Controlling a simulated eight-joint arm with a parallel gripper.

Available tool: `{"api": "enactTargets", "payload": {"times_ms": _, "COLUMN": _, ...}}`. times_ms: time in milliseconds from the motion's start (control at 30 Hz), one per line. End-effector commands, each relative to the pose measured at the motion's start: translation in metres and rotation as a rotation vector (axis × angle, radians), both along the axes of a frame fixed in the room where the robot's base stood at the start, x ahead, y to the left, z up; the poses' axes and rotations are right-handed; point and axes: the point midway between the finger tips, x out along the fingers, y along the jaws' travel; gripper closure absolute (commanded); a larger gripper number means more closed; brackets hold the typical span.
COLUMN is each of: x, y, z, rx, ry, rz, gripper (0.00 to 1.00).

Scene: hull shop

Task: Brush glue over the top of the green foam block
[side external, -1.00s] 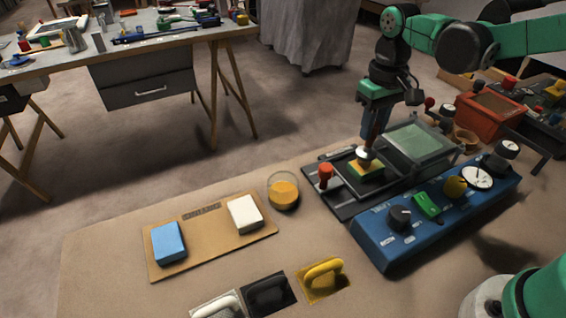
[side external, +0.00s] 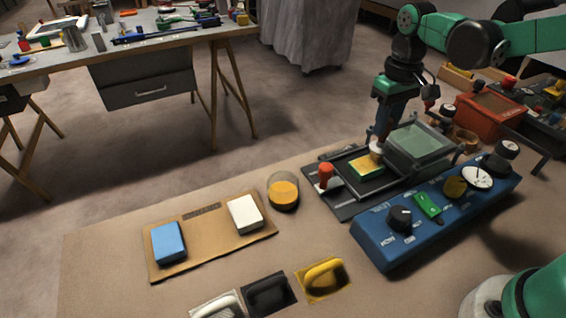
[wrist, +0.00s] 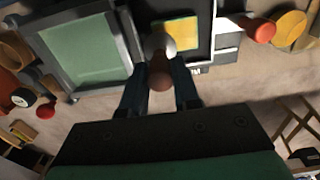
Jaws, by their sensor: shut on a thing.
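The green foam block (side external: 366,168) lies in the dark tray of the open-lidded fixture. Its top looks mostly yellow, with green showing at the edge; the yellow top also shows in the wrist view (wrist: 186,37). My gripper (side external: 380,137) is shut on a brush, whose brown handle (wrist: 160,77) shows between the fingers. The brush's pale head (side external: 376,149) is at the back right edge of the block, and I cannot tell if it touches. A clear round pot of amber glue (side external: 284,192) stands left of the fixture.
The fixture's glazed lid (side external: 420,143) stands just right of the block, close to my gripper. A red knob (side external: 325,174) rises at its left. A blue control box (side external: 435,215) lies in front. A board (side external: 210,240) holds a blue and a white block.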

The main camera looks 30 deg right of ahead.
Motion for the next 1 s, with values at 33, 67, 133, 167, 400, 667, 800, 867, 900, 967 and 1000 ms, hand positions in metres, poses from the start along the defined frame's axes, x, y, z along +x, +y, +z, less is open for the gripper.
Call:
{"api": "enactTargets", "payload": {"times_ms": 33, "x": 0.000, "y": 0.001, "z": 0.000, "rx": 0.000, "ry": 0.000, "rz": 0.001, "gripper": 1.00}}
{"api": "enactTargets", "payload": {"times_ms": 67, "x": 0.000, "y": 0.001, "z": 0.000, "rx": 0.000, "ry": 0.000, "rz": 0.001, "gripper": 1.00}}
{"api": "enactTargets", "payload": {"times_ms": 133, "x": 0.000, "y": 0.004, "z": 0.000, "rx": 0.000, "ry": 0.000, "rz": 0.001, "gripper": 1.00}}
{"api": "enactTargets", "payload": {"times_ms": 167, "x": 0.000, "y": 0.005, "z": 0.000, "rx": 0.000, "ry": 0.000, "rz": 0.001, "gripper": 1.00}}
{"api": "enactTargets", "payload": {"times_ms": 400, "x": 0.000, "y": 0.015, "z": -0.001, "rx": 0.001, "ry": 0.000, "rz": 0.001, "gripper": 1.00}}
{"api": "enactTargets", "payload": {"times_ms": 667, "x": 0.000, "y": 0.023, "z": 0.000, "rx": 0.001, "ry": 0.000, "rz": 0.003, "gripper": 1.00}}
{"api": "enactTargets", "payload": {"times_ms": 800, "x": 0.000, "y": 0.029, "z": 0.000, "rx": 0.001, "ry": 0.000, "rz": 0.001, "gripper": 1.00}}
{"api": "enactTargets", "payload": {"times_ms": 867, "x": 0.000, "y": 0.030, "z": 0.000, "rx": 0.001, "ry": 0.000, "rz": 0.001, "gripper": 1.00}}
{"api": "enactTargets", "payload": {"times_ms": 900, "x": 0.000, "y": 0.030, "z": 0.000, "rx": 0.001, "ry": 0.000, "rz": 0.001, "gripper": 1.00}}
{"api": "enactTargets", "payload": {"times_ms": 967, "x": 0.000, "y": 0.031, "z": 0.000, "rx": 0.001, "ry": 0.000, "rz": 0.001, "gripper": 1.00}}
{"api": "enactTargets", "payload": {"times_ms": 1000, "x": 0.000, "y": 0.033, "z": 0.000, "rx": 0.000, "ry": 0.000, "rz": 0.001, "gripper": 1.00}}
